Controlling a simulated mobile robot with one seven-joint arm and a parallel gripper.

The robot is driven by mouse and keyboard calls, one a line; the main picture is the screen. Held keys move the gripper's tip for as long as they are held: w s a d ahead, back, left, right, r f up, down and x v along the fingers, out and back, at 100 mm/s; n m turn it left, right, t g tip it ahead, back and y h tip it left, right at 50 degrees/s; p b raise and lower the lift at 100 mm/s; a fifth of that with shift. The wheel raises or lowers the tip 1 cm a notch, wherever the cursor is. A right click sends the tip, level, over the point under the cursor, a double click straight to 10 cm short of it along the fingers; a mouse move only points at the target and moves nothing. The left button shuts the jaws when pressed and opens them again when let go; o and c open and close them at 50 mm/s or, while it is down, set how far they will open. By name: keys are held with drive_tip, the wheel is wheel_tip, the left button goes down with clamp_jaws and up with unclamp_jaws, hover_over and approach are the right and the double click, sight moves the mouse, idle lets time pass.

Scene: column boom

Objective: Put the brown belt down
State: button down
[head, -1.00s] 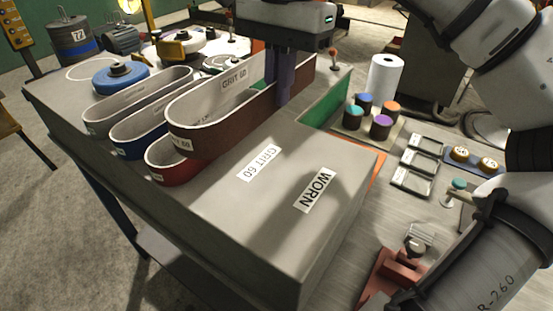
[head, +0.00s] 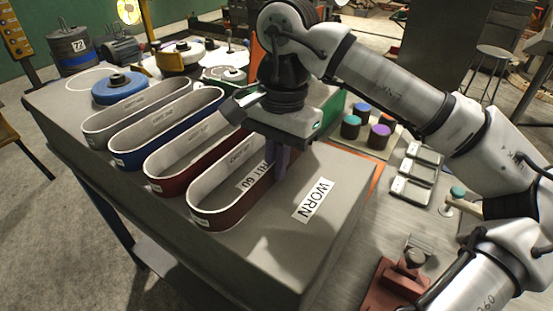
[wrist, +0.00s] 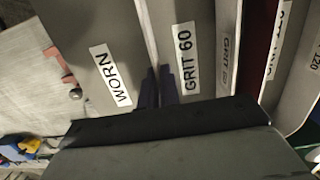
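The brown belt (head: 232,216) is a long upright loop with a pale inside. It stands at the right end of the row of belts, around the GRIT 60 label (wrist: 187,62) on the grey bench block. It looks level and at the block's surface; a tiny gap under it cannot be ruled out. My gripper (head: 279,166) points down at the belt's right-hand wall. In the wrist view its two fingers (wrist: 158,88) sit close together, one on each side of that wall, and look shut on it. The belt's far end is hidden behind my arm.
Red (head: 158,184), blue (head: 122,160) and grey (head: 92,136) belts stand left of the brown one. The block beside the WORN label (head: 314,201) is clear. Coloured pots (head: 379,137) and trays lie to the right.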

drive_tip(key=shift+f, duration=0.2)
drive_tip(key=c, duration=1.6)
unclamp_jaws()
drive_tip(key=shift+r, duration=0.1)
drive_tip(key=shift+r, duration=0.1)
drive_tip(key=r, duration=0.8)
drive_tip(key=w+r, duration=0.1)
drive_tip(key=r, duration=0.3)
drive_tip(key=shift+w+d, duration=0.1)
drive_tip(key=shift+d, duration=0.3)
